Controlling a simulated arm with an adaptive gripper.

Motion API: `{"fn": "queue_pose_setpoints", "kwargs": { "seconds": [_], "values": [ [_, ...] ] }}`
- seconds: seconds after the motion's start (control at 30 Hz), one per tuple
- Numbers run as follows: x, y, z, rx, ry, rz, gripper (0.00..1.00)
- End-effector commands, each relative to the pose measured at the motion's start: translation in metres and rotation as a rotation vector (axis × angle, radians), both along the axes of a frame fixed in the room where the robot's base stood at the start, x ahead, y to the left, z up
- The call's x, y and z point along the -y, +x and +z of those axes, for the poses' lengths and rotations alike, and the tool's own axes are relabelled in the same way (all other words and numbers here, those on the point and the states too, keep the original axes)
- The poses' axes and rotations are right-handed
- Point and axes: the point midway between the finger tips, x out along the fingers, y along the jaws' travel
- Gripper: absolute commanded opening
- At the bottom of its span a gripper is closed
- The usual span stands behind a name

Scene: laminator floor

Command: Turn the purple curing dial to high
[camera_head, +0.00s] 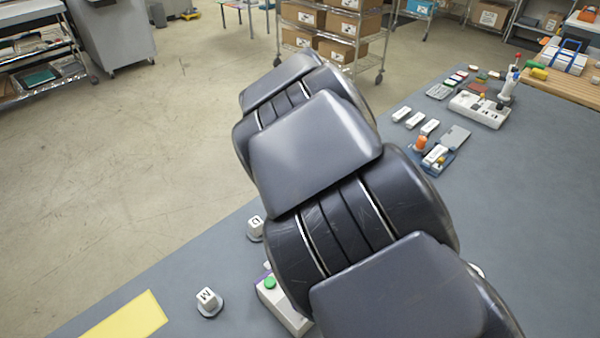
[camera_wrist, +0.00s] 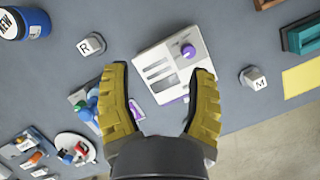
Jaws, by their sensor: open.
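The purple curing dial (camera_wrist: 188,51) is a small round knob on the upper right part of a pale grey and white panel (camera_wrist: 152,52) in the wrist view. My gripper (camera_wrist: 160,70) has yellow fingers, spread wide and empty. The dial lies between the finger lines, nearer the right fingertip and a little beyond it, with no contact visible. The dial's pointer and setting marks are too small to read. In the head view my arm hides the dial and my gripper; a white box with a green button (camera_head: 270,283) shows partly beside the arm.
A block marked M (camera_wrist: 254,78) stands right of the panel and a block marked R (camera_wrist: 91,44) left. A yellow sheet (camera_wrist: 302,76), a teal holder (camera_wrist: 301,36) and a blue can (camera_wrist: 26,22) lie further out. Bare grey tabletop (camera_head: 520,200) shows at right in the head view.

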Motion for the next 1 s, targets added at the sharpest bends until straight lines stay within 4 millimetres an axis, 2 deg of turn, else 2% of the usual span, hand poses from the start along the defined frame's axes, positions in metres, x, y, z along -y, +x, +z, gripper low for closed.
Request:
{"fn": "queue_pose_setpoints", "kwargs": {
  "seconds": [0.03,0.1,0.2,0.33,0.47,0.8,1.0],
  "values": [
    [-0.012,0.007,-0.017,-0.024,0.004,0.046,0.57],
    [-0.027,0.012,-0.036,-0.050,0.014,0.095,0.57],
    [-0.045,0.015,-0.057,-0.075,0.033,0.152,0.57],
    [-0.056,0.014,-0.071,-0.095,0.046,0.189,0.57],
    [-0.057,0.011,-0.081,-0.103,0.050,0.196,0.57],
    [-0.049,-0.008,-0.129,-0.102,0.049,0.195,0.57],
    [-0.047,-0.013,-0.143,-0.097,0.049,0.195,0.57]
  ]
}}
